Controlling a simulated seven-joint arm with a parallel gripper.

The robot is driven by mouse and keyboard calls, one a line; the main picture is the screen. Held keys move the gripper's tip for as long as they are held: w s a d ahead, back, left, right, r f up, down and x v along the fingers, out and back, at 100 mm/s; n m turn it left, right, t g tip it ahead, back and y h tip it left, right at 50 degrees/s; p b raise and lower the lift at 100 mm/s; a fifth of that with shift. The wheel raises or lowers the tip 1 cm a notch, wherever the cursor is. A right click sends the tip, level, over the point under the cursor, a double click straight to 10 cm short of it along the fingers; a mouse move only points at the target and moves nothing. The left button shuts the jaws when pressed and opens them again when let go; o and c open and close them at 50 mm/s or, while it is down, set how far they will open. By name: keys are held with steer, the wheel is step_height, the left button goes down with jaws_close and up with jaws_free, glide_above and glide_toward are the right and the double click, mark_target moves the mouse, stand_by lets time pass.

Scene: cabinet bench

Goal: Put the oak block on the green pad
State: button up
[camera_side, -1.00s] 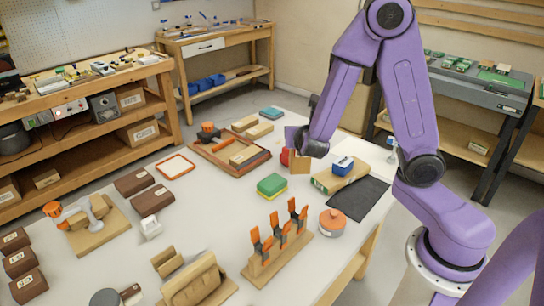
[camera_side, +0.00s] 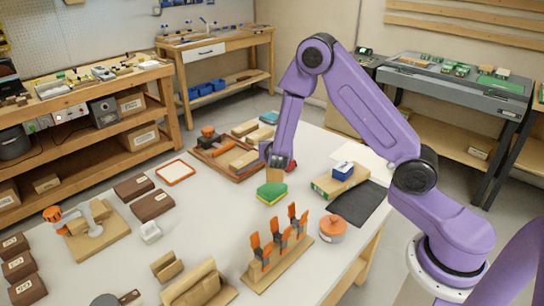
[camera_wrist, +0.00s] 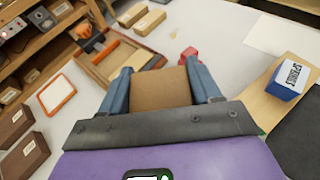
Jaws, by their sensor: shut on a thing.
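My gripper (camera_side: 277,163) is shut on a brown wooden block, which I take to be the oak block (camera_side: 275,176). In the wrist view the block (camera_wrist: 160,89) fills the space between the two blue fingers of my gripper (camera_wrist: 159,74). A green pad with a yellow underside (camera_side: 271,191) lies on the white table. In the side view the block appears just above and behind the pad. I cannot tell how high the block is or whether it is over the pad. The pad is not clearly visible in the wrist view.
A red object (camera_side: 291,165) stands close to the gripper's right. A wooden tray (camera_side: 230,175) with blocks lies behind. The orange clamp rack (camera_side: 278,262) stands in front.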

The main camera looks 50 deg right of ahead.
steer(key=shift+w+d+f, duration=0.1)
steer(key=shift+w+f, duration=0.15)
steer(key=shift+f, duration=0.85)
steer(key=shift+w+f, duration=0.25)
steer(key=shift+f, duration=0.8)
steer(key=shift+f, duration=0.15)
steer(key=o, duration=1.6)
